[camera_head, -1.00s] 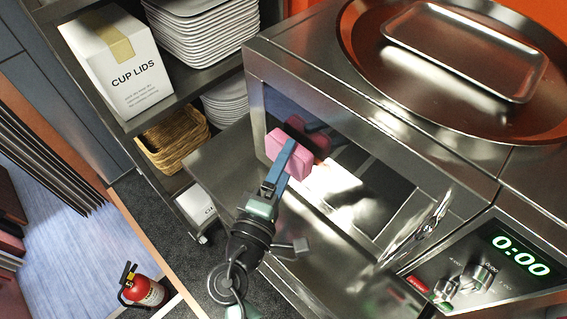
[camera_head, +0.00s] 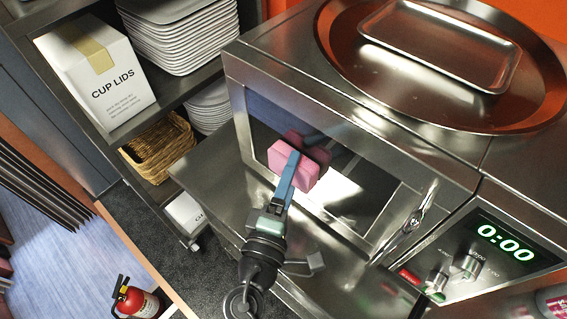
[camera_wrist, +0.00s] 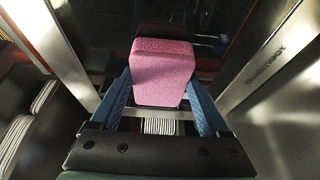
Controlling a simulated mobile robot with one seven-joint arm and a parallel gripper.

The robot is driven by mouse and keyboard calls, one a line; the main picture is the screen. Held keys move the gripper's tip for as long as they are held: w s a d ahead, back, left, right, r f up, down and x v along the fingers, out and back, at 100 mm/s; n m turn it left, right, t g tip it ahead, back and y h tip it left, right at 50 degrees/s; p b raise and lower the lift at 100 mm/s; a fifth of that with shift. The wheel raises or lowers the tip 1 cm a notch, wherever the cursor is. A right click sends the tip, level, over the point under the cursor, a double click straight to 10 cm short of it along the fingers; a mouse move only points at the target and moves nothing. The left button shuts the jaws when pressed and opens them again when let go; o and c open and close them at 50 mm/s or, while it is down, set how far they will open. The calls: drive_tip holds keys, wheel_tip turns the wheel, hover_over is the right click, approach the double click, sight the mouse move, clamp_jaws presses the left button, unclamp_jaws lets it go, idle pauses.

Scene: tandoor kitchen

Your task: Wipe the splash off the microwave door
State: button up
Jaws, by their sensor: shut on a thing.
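The microwave (camera_head: 330,95) is a steel box with a dark glass door (camera_head: 345,165), a handle at the door's right and a panel reading 0:00. My gripper (camera_head: 291,168) is shut on a pink sponge (camera_head: 283,160). The sponge is at the left part of the door glass, with its reflection beside it; I cannot tell whether it touches. In the wrist view the sponge (camera_wrist: 162,72) sits between the two blue fingers, in front of the dark glass. I cannot make out a splash on the visible glass; the sponge and gripper hide part of it.
A round tray (camera_head: 335,40) with a smaller rectangular tray (camera_head: 440,45) lies on the microwave. At the left, a shelf holds a cup lids box (camera_head: 95,75), stacked white trays (camera_head: 180,40) and a wicker basket (camera_head: 158,148). A fire extinguisher (camera_head: 138,300) stands on the floor.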

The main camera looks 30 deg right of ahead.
sight(275, 164)
drive_tip(key=shift+s+d+b, duration=0.1)
drive_tip(key=shift+s+d, duration=0.15)
drive_tip(key=shift+s, duration=0.4)
drive_tip(key=shift+s+d+b, duration=0.1)
drive_tip(key=shift+s+d, duration=0.2)
drive_tip(key=shift+s, duration=0.35)
drive_tip(key=shift+s+d+b, duration=0.1)
drive_tip(key=shift+s+d, duration=0.15)
drive_tip(key=shift+s, duration=0.4)
drive_tip(key=shift+w+a+b, duration=0.25)
drive_tip(key=shift+w+a, duration=0.2)
drive_tip(key=shift+w, duration=0.85)
drive_tip(key=shift+w+a+b, duration=0.2)
drive_tip(key=shift+w+a, duration=0.3)
drive_tip(key=shift+w, duration=0.75)
drive_tip(key=shift+w+a+b, duration=0.25)
drive_tip(key=shift+w+a, duration=0.2)
drive_tip(key=shift+w, duration=0.85)
drive_tip(key=shift+s+a+b, duration=0.15)
drive_tip(key=shift+s+a, duration=0.2)
drive_tip(key=shift+a, duration=0.6)
drive_tip(key=shift+s+a+b, duration=0.1)
drive_tip(key=shift+s+a, duration=0.25)
drive_tip(key=shift+a, duration=0.55)
drive_tip(key=shift+s+a+b, duration=0.15)
drive_tip(key=shift+s+a, duration=0.2)
drive_tip(key=shift+a, duration=0.6)
drive_tip(key=a, duration=0.1)
drive_tip(key=s+a, duration=0.1)
drive_tip(key=shift+a, duration=0.4)
